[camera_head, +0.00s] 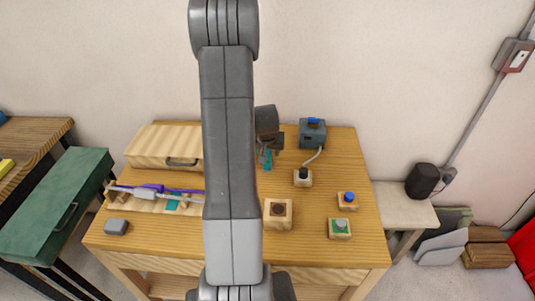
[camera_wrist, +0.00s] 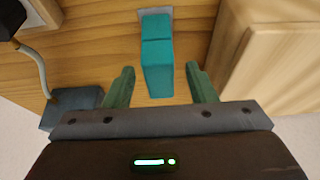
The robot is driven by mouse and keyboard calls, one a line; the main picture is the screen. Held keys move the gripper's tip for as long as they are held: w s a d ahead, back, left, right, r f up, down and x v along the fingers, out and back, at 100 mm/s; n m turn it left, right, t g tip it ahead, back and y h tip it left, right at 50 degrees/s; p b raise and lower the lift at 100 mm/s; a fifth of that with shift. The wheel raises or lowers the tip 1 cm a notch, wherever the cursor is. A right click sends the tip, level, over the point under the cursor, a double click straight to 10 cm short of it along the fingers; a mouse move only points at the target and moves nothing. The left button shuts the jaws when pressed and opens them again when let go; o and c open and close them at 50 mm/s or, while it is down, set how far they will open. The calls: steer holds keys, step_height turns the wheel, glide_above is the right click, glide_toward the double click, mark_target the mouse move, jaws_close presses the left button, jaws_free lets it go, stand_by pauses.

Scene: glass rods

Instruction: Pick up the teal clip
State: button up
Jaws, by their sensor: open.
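The teal clip (camera_wrist: 157,60) shows in the wrist view as a block standing on the wooden table, with a small grey patch at its far end. My gripper (camera_wrist: 160,68) is open, with one green finger on each side of the clip and a visible gap on both sides. In the head view the clip (camera_head: 267,160) is small, just below the dark gripper body and right of my arm. My arm hides part of the table there.
A light wooden drawer box (camera_head: 160,147) is close on one side, a grey-blue box (camera_head: 312,134) with a cable to a plug (camera_head: 303,177) on the other. A wooden rack (camera_head: 118,200) holds rods and another teal piece (camera_head: 172,204). Button blocks (camera_head: 340,228) are at front right.

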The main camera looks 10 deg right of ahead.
steer(key=c, duration=1.1)
steer(key=shift+o, duration=0.2)
steer(key=shift+r, duration=0.1)
step_height(320, 180, up, 10)
steer(key=shift+f+b, duration=0.1)
steer(key=shift+b, duration=0.7)
